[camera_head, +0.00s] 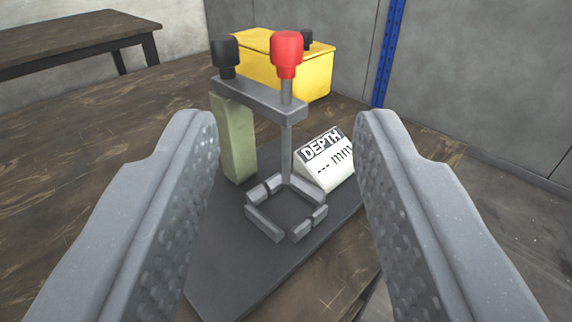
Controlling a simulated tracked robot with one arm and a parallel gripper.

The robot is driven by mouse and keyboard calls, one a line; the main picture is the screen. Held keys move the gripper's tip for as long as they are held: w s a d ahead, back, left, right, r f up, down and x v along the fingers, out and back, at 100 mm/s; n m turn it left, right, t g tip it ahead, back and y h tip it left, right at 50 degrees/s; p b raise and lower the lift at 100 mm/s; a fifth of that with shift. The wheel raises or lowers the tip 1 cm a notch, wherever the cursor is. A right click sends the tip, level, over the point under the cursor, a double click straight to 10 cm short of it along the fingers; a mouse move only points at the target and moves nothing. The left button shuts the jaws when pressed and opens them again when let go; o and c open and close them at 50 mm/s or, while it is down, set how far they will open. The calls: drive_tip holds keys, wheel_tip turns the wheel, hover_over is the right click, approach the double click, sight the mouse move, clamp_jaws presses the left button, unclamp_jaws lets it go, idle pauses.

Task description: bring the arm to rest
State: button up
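My gripper (287,135) is open, with its two grey padded fingers spread wide at the left and right of the view. Nothing is between the pads. Beyond the fingers stands a rivet press with a pale green post (236,140), a grey top arm (258,97), a black knob (226,54) and a red knob (286,52). A thin rod runs down from the red knob to a square grey frame (270,232) on the dark base plate (225,272). The fingers look apart from the press.
A white sign reading DEPTH (327,160) sits on the plate right of the press. A yellow box (312,72) stands behind it on the brown wooden table (95,165). Another dark table (78,36) is at the back left. A blue upright (388,55) is by the grey wall.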

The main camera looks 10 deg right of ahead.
idle(0.3)
drive_tip(key=s+a+r+n+y+p, duration=0.1)
drive_tip(key=s+r+y+p, duration=0.2)
drive_tip(key=r, duration=2.2)
drive_tip(key=s+d+r+g, duration=0.1)
drive_tip(key=s+d+r, duration=0.1)
drive_tip(key=s+r, duration=0.9)
drive_tip(key=s+d+r+g, duration=0.1)
drive_tip(key=s+d+r, duration=0.1)
drive_tip(key=s+r, duration=0.9)
drive_tip(key=shift+d+n, duration=0.2)
drive_tip(key=shift+n, duration=0.2)
